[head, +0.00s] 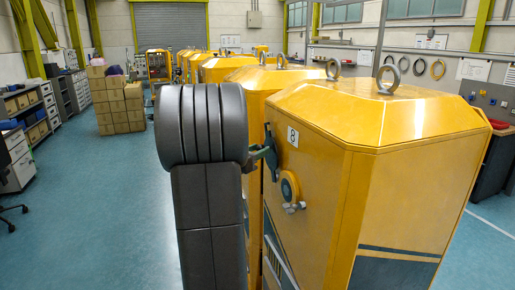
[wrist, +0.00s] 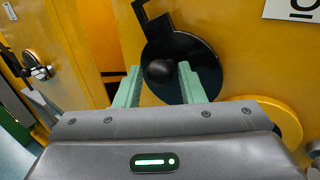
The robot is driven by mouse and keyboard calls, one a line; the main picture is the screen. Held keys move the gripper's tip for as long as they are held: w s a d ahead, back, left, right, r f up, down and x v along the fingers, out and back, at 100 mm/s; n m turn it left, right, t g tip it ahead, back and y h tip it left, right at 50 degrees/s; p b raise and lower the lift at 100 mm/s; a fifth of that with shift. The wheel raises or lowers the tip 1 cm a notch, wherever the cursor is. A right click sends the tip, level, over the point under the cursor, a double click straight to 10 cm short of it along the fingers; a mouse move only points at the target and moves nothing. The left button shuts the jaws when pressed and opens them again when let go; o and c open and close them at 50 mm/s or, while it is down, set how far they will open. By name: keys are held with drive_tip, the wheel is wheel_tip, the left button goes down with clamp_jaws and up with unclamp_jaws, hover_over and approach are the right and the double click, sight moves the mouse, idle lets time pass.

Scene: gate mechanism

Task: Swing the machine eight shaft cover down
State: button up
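Machine eight (head: 350,140) is the nearest yellow cabinet, with a white "8" label (head: 292,137) on its face. A black round cover (wrist: 192,45) with a dark ball knob (wrist: 158,72) shows in the wrist view, in front of the yellow panel. In the head view it is a dark shape, partly hidden by my arm. My gripper (wrist: 159,70) has its pale green fingers on either side of the knob, apart, with small gaps visible. A yellow round ring (wrist: 278,118) is below and right of the cover; it also shows in the head view (head: 289,187).
A silver latch-like part (head: 295,207) sticks out below the ring. Another yellow machine (wrist: 45,45) with a metal fitting (wrist: 38,70) stands at the left of the wrist view. Open blue floor (head: 110,210) lies left of the machines; stacked boxes (head: 117,105) stand farther back.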

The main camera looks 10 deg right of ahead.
drive_tip(key=shift+w+d, duration=0.1)
drive_tip(key=shift+d, duration=0.1)
clamp_jaws()
